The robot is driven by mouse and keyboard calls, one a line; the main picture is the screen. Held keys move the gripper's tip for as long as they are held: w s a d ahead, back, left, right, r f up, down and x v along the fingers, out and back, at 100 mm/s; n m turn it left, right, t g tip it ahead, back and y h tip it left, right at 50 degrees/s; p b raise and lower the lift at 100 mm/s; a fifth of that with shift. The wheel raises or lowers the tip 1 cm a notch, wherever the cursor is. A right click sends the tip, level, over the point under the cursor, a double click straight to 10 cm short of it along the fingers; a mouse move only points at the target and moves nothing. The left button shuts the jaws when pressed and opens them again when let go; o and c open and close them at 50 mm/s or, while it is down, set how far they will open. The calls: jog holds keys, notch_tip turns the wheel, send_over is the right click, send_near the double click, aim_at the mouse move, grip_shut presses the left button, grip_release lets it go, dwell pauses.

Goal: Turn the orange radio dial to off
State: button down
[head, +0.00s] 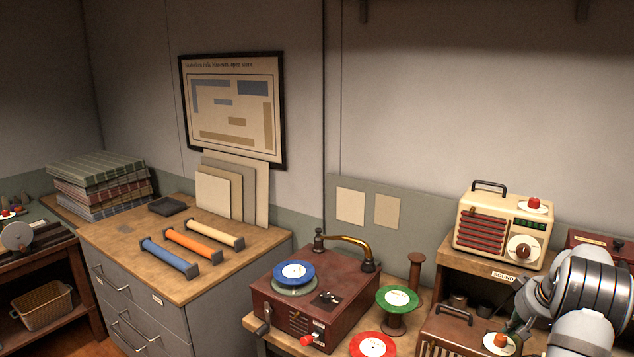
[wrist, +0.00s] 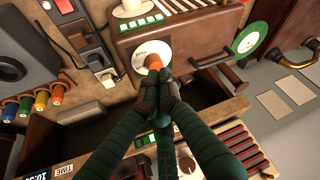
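The orange dial (head: 500,341) is a small knob on a white disc, on a brown case (head: 447,331) at the bottom of the head view. The wrist view shows the orange dial (wrist: 155,63) just beyond the fingertips, with part of its white disc uncovered. The fingertips hide the dial's lower part. The disc's markings are too small to read.
A cream radio (head: 500,226) with a red knob on top stands on a wooden shelf behind the brown case. A green record (head: 397,299), a red record (head: 372,345) and a dark red record player (head: 318,290) are to the left.

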aim_at(499, 346)
jog(key=shift+w+a+f+h+b, duration=0.15)
jog(key=shift+w+f+h+b, duration=0.15)
jog(key=shift+w+f+b, duration=0.4)
jog(key=f+b, duration=0.2)
jog(key=f, duration=0.1)
jog(key=f+b, duration=0.1)
jog(key=shift+d+f, duration=0.3)
jog(key=shift+a+f+b, duration=0.1)
jog(key=shift+f+b, duration=0.35)
jog(key=shift+b, duration=0.15)
jog(key=shift+s, duration=0.1)
jog(key=shift+w+d+r, duration=0.15)
jog(key=shift+w+d, duration=0.15)
jog(key=shift+w, duration=0.15)
jog(key=shift+s, duration=0.1)
dwell(0.4)
